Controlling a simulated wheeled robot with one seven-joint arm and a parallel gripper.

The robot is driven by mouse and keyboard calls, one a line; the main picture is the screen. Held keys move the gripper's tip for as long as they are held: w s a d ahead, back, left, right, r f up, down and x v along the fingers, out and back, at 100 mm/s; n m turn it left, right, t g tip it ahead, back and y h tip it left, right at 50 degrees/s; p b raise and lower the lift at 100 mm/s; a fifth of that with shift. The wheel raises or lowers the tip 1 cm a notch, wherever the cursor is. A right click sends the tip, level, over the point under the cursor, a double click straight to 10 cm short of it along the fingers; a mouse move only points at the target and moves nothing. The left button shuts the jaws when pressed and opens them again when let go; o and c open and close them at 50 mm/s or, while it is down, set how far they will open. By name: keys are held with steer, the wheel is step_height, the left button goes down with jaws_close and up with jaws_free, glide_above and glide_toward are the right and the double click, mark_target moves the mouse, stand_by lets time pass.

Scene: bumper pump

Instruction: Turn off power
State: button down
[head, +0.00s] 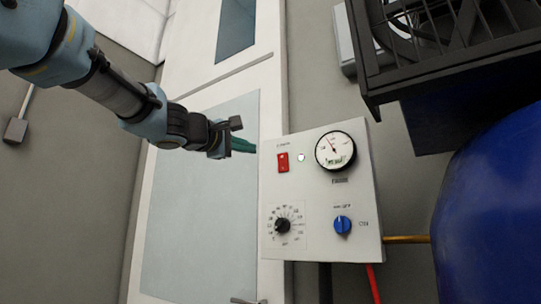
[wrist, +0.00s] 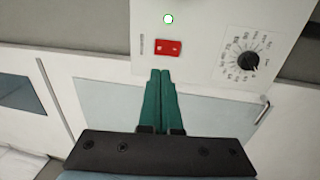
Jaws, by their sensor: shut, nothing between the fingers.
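A white control panel (head: 309,205) hangs on the right in the head view. It bears a red switch (head: 283,162), a small light (head: 301,157) that looks white-green, a round gauge (head: 336,150), a black dial (head: 283,226) and a blue knob (head: 342,224). My gripper (head: 250,146) is left of the red switch, with a gap between them in that view. In the wrist view, the green fingers (wrist: 161,75) are shut and empty, their tips just below the red switch (wrist: 172,47). I cannot tell whether they touch it.
A blue tank (head: 495,200) and a black fan-like machine (head: 450,45) fill the right side. A door with glass panes (head: 200,200) stands behind my arm. A brass pipe (head: 407,239) and a red hose (head: 373,284) leave the panel.

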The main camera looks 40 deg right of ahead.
mark_target(282, 157)
steer(key=p+x, duration=0.5)
steer(key=x, duration=0.7)
steer(key=shift+w+d+r, duration=0.1)
steer(key=shift+d, duration=0.25)
steer(key=shift+w+d+p, duration=0.1)
steer(key=shift+d+p, duration=0.2)
steer(key=shift+d, duration=0.2)
steer(key=shift+d, duration=0.15)
